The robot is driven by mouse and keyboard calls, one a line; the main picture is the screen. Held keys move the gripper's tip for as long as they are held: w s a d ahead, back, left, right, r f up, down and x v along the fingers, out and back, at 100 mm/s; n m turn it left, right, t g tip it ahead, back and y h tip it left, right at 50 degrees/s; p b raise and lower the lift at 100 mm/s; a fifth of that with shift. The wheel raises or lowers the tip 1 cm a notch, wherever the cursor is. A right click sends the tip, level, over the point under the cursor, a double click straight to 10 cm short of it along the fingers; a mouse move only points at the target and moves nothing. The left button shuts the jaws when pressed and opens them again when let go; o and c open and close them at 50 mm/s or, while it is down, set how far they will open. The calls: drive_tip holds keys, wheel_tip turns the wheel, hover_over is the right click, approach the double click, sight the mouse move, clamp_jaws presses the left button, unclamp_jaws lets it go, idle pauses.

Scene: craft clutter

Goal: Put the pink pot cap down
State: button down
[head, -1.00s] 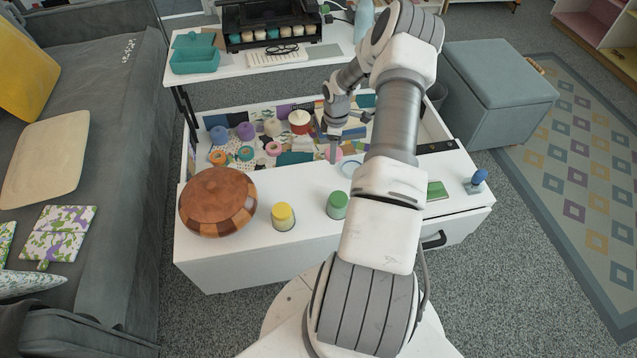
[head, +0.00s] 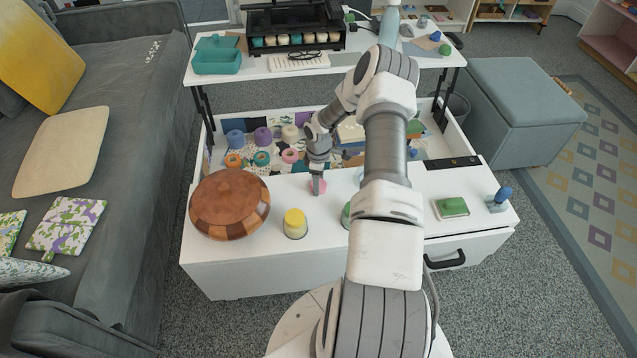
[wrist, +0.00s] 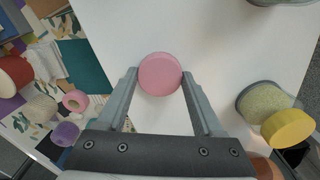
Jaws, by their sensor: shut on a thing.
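The pink pot cap (wrist: 160,74) is a round pink disc held between the two fingers of my gripper (wrist: 159,78) in the wrist view. In the head view the cap (head: 318,187) shows at the fingertips of my gripper (head: 317,183), over the white top near its back edge. I cannot tell whether the cap touches the white surface (head: 262,262). My gripper is shut on the cap.
A jar with a yellow cap (head: 295,222) stands close by, with a wooden lidded bowl (head: 230,203) to its left. A green-capped jar (head: 346,214) is partly hidden by my arm. The open drawer behind holds yarn and cloth.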

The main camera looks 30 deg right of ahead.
drive_tip(key=shift+f, duration=0.1)
drive_tip(key=shift+c, duration=0.2)
unclamp_jaws()
wheel_tip(320, 180, up, 12)
drive_tip(key=p, duration=0.3)
drive_tip(key=shift+r, duration=0.2)
idle(0.4)
